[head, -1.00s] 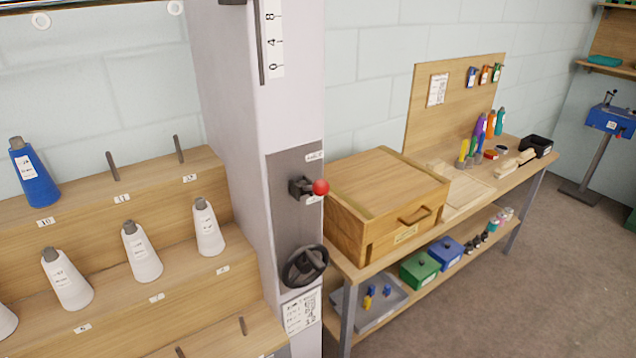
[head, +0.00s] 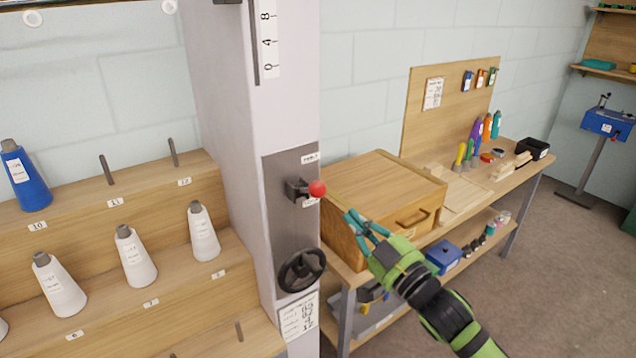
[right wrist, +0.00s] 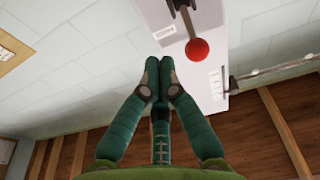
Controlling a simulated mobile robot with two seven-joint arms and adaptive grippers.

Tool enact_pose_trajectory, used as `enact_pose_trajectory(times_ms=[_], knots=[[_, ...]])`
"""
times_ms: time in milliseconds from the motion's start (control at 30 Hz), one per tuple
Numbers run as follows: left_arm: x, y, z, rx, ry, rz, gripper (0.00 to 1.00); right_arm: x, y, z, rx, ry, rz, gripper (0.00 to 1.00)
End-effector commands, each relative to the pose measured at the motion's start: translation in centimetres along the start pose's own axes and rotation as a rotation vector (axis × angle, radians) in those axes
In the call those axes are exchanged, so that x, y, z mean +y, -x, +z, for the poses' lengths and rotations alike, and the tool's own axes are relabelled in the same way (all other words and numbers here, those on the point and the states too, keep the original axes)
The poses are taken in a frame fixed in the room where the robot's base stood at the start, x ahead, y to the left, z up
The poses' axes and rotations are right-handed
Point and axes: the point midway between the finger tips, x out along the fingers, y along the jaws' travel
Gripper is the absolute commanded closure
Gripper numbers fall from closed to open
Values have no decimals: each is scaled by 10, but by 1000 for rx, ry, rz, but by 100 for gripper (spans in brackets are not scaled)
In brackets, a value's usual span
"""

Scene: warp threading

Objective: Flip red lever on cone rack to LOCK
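The red lever's ball knob (head: 317,188) sticks out from a dark bracket (head: 297,188) on the grey plate (head: 280,225) of the rack's pale column. A small label (head: 310,158) is above it and another is partly hidden by the knob; I cannot read either. In the right wrist view the red knob (right wrist: 197,49) hangs on a dark arm, right of and beyond the fingertips. My right gripper (head: 349,216) has its teal fingertips drawn together, empty, below and right of the knob, apart from it. The fingers also meet in the right wrist view (right wrist: 159,66). My left gripper is out of view.
A black handwheel (head: 302,270) sits below the lever. White cones (head: 135,256) and a blue cone stand on the stepped rack at left. A wooden box (head: 375,190) on the workbench stands just behind my right gripper. The space before the column is clear.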

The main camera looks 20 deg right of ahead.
Motion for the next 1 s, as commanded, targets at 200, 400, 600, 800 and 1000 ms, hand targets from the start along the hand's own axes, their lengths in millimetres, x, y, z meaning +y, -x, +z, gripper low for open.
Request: enact_pose_trajectory(times_ms=[200, 400, 600, 800, 1000], knots=[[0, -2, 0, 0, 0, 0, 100, -27, 7, -78, 148, 17, -86, 100], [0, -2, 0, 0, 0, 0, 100, -32, 10, -89, 170, 17, -101, 100], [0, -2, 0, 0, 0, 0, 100, -32, 10, -89, 169, 17, -100, 100], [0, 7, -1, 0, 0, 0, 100, -32, -4, -94, 171, 17, -98, 100], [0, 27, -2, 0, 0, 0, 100, -36, -41, -103, 172, 18, -99, 100]])
